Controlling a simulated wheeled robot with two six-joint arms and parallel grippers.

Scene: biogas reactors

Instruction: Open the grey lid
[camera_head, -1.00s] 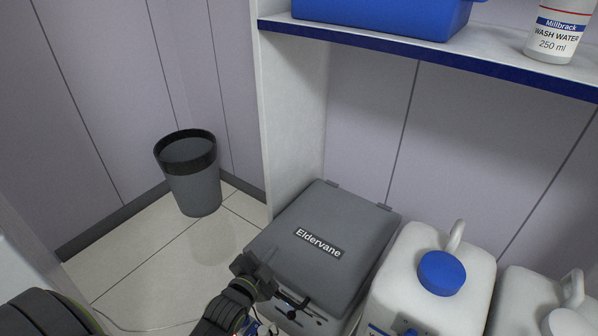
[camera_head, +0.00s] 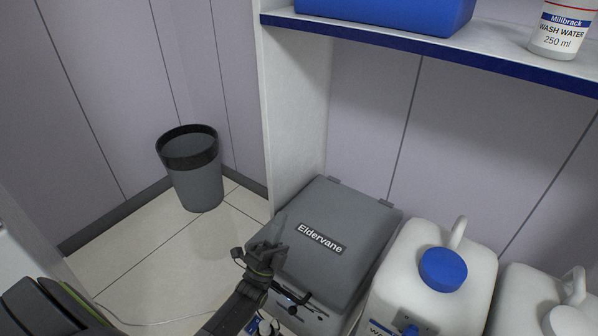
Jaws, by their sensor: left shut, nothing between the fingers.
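The grey lid (camera_head: 345,222), labelled "Eldervane", is on top of a grey box and looks closed. Its hinges show at the back edge near the wall. My left gripper (camera_head: 277,232) is shut and empty at the lid's front left corner, and it hides part of that edge. I cannot tell whether it touches the lid. A dark handle-like part (camera_head: 298,299) shows at the box's front, partly behind my left arm. My right gripper is not in view.
A white canister with a blue cap (camera_head: 443,269) stands close to the box's right, with another canister (camera_head: 540,298) beyond. A shelf (camera_head: 430,46) with a blue bin (camera_head: 390,12) and a wash bottle (camera_head: 558,32) hangs above. A waste bin (camera_head: 195,180) stands left on open floor.

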